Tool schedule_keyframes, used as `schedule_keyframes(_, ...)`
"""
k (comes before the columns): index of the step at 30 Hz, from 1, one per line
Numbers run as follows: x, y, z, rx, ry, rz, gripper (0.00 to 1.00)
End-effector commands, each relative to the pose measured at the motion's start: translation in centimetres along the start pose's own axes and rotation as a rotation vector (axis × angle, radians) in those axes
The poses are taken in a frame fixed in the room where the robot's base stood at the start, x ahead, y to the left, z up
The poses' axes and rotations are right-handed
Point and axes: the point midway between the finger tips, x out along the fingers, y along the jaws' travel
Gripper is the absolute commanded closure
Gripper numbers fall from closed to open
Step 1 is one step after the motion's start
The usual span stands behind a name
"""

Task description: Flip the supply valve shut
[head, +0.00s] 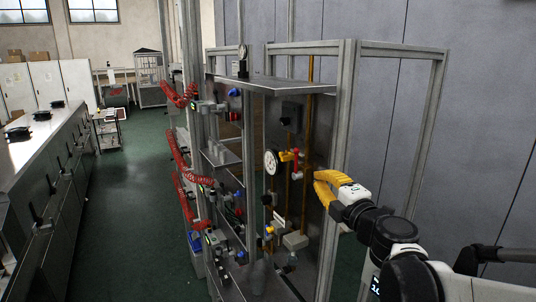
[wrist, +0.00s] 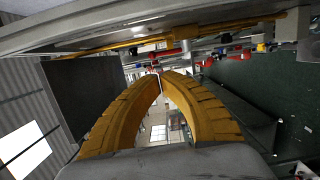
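A valve with a yellow-orange body (head: 286,156) and a red handle (head: 296,166) sits on the dark panel of the frame in the head view, just right of a round white-faced gauge (head: 271,161). The handle appears to hang downward. I take this for the supply valve, but no label is readable. My gripper (head: 316,180) is to the right of the handle and slightly lower in the picture, apart from it. In the wrist view my yellow fingers (wrist: 160,74) curve together at their tips, with nothing seen between them. I cannot tell the valve clearly there.
A metal frame post (head: 340,130) stands close beside my gripper, and a shelf (head: 270,86) juts out above the valve. Yellow pipes (head: 309,130) run down the panel. Red coiled hoses (head: 182,165) hang at the left. The green floor (head: 135,200) is clear further left.

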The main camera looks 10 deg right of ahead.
Motion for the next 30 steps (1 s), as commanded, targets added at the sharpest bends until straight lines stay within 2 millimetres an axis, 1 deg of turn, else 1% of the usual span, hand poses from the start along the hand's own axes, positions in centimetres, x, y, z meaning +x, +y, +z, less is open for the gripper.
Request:
schedule_keyframes(5, 0.2, 0.0, 0.0, 0.001, -0.001, 0.000, 1.00)
schedule_keyframes(8, 1.1, 0.1, 0.0, 0.001, 0.000, 0.001, 1.00)
schedule_keyframes(11, 2.6, 0.1, -0.1, 0.002, 0.002, 0.001, 1.00)
schedule_keyframes(21, 9.9, 0.2, 0.0, 0.002, 0.001, 0.001, 1.00)
schedule_keyframes(24, 11.6, 0.2, 0.0, 0.002, -0.001, 0.001, 1.00)
schedule_keyframes(27, 12.8, 0.2, 0.0, 0.002, -0.001, 0.001, 1.00)
schedule_keyframes(30, 13.6, 0.1, 0.0, 0.002, -0.001, 0.001, 1.00)
